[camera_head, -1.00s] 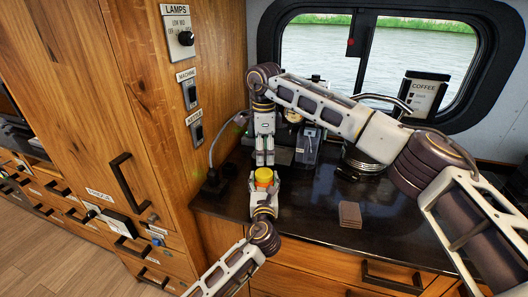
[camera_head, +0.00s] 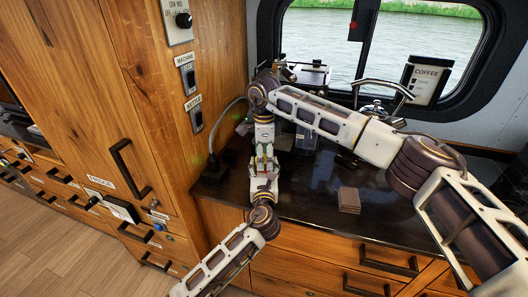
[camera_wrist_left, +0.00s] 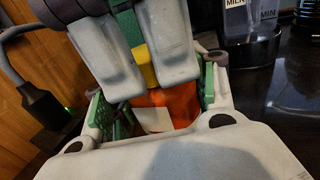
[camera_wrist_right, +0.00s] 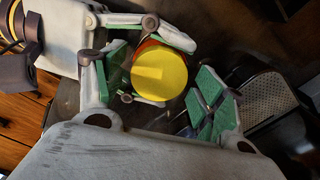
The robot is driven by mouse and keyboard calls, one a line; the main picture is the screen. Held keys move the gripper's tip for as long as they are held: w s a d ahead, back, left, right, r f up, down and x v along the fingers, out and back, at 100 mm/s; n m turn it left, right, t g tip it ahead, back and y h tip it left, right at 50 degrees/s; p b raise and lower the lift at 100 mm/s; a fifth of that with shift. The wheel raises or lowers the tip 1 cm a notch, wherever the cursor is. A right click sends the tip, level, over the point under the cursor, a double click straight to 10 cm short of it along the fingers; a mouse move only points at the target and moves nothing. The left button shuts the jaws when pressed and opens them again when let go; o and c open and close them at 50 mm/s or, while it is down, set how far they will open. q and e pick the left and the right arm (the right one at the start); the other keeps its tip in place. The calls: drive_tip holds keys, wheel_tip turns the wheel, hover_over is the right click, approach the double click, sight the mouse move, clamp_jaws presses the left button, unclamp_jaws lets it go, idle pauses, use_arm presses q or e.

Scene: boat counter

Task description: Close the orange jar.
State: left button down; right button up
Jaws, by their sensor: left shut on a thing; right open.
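The orange jar (camera_wrist_left: 181,106) has a white label and a yellow lid (camera_wrist_right: 160,74) on top. My left gripper (camera_head: 264,180) is shut on the jar's body and holds it over the counter's left part. My right gripper (camera_head: 264,153) is directly above, pointing down, with its open fingers on either side of the lid. In the right wrist view the lid sits between the green pads, closer to the left finger, with a gap to the right one. In the head view the grippers hide most of the jar. I cannot tell how tightly the lid is seated.
A wooden cabinet wall (camera_head: 150,90) with switches rises close on the left. A stack of brown coasters (camera_head: 349,199) lies on the dark counter (camera_head: 310,200). The counter around the coasters is clear.

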drive_tip(key=shift+c, duration=0.3)
drive_tip(key=c, duration=1)
drive_tip(key=shift+m, duration=0.3)
drive_tip(key=shift+m, duration=1.4)
drive_tip(key=o, duration=1.1)
drive_tip(key=shift+f, duration=0.1)
